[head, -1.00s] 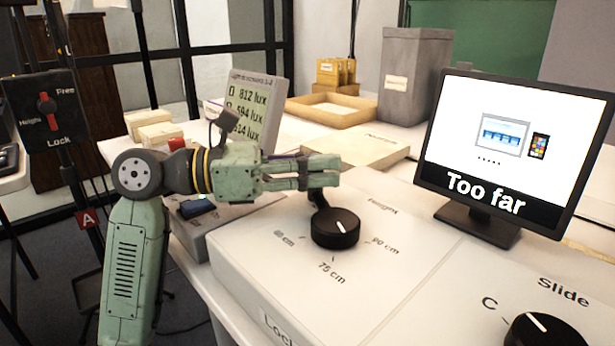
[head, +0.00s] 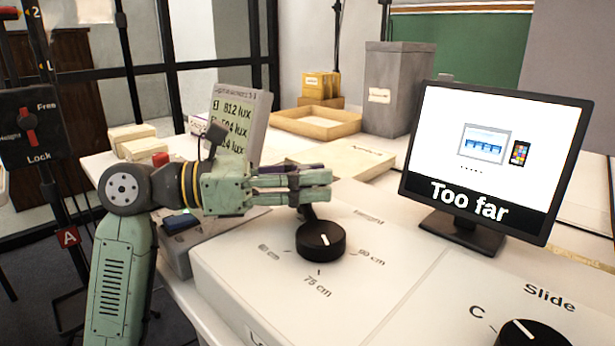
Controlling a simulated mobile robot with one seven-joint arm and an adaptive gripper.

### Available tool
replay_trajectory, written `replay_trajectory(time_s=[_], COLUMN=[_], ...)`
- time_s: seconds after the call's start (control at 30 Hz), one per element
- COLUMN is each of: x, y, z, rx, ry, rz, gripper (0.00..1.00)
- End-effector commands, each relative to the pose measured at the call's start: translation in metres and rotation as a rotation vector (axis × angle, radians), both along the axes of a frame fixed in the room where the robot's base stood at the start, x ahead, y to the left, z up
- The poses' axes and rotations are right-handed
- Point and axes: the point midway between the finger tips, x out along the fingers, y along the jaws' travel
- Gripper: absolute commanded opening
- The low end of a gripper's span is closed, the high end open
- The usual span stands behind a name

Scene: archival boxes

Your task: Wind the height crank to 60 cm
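The height crank (head: 320,242) is a black round knob with a white line on top, set in a white panel (head: 250,255). Marks around it read 60 cm at left (blurred), 75 cm at the front and 90 cm at right. The white line points nearly straight away from me, at none of these marks. A short dark arm rises from the knob's back left to my gripper (head: 318,183). My gripper's green fingers lie sideways over the top of that arm; I cannot tell whether they are closed on it.
A monitor (head: 495,160) behind right reads "Too far". A Slide knob (head: 530,335) is at the front right. A Height box (head: 30,128) at left has a red lever between Free and Lock. A lux display (head: 235,130), tray (head: 320,135) and grey box (head: 395,90) stand behind.

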Motion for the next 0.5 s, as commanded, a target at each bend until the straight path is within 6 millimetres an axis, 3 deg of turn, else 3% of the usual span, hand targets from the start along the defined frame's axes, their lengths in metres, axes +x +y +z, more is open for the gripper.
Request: replay_trajectory(time_s=[0.33,0.5], x=[-0.001,-0.004], y=[0.002,0.021], z=[0.000,0.000], rx=[0.000,-0.001], ry=[0.000,0.002], rz=[0.000,0.004], gripper=[0.39,0.39])
